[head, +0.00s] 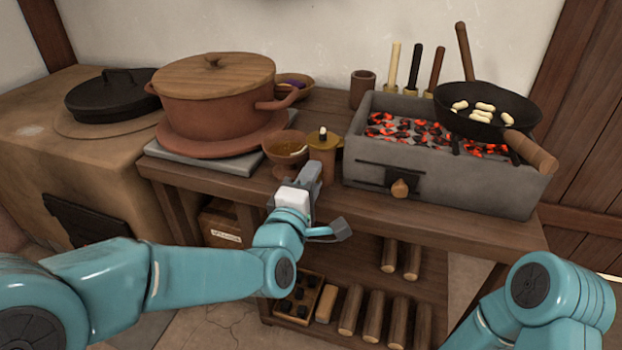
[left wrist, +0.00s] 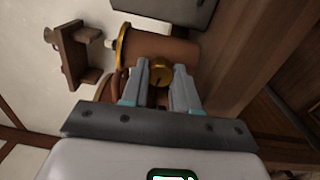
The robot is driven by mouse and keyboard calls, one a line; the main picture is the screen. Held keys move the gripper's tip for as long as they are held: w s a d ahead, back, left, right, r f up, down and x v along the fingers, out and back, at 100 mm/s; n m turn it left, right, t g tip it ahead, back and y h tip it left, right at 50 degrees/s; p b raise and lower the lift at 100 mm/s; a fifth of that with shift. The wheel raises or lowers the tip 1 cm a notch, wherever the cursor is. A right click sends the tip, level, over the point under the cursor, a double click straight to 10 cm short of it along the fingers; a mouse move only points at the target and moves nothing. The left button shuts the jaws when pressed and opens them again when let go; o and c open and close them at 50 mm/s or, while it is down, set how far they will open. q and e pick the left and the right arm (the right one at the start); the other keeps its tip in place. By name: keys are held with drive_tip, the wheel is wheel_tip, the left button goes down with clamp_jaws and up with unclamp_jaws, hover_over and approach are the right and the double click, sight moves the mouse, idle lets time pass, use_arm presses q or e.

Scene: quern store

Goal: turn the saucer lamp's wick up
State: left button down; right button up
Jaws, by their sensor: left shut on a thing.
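A small terracotta lamp body (head: 322,166) with a brass cap (head: 322,140) stands upright near the table's front edge; a pale, dark-tipped wick (head: 323,132) shows on top. In the left wrist view the lamp body (left wrist: 172,46) lies sideways, with a round brass knob (left wrist: 160,72) on its side. My left gripper (head: 313,178) is in front of the lamp; in the left wrist view its fingers (left wrist: 162,67) are shut on the knob, one on each side. In the head view the gripper hides the knob. My right gripper is not in view.
A shallow bowl of oil (head: 282,142) stands just left of the lamp. A big lidded pot (head: 205,108) is behind it to the left. To the right are a grey brazier (head: 370,150) with glowing coals and a pan (head: 500,128). Bare table edge (head: 440,205) lies in front.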

use_arm(q)
drive_tip(key=n, duration=0.3)
drive_tip(key=shift+n, duration=2.2)
drive_tip(key=shift+r, duration=0.1)
drive_tip(key=c, duration=0.8)
unclamp_jaws()
drive_tip(key=shift+d, duration=0.1)
drive_tip(key=shift+c, duration=0.2)
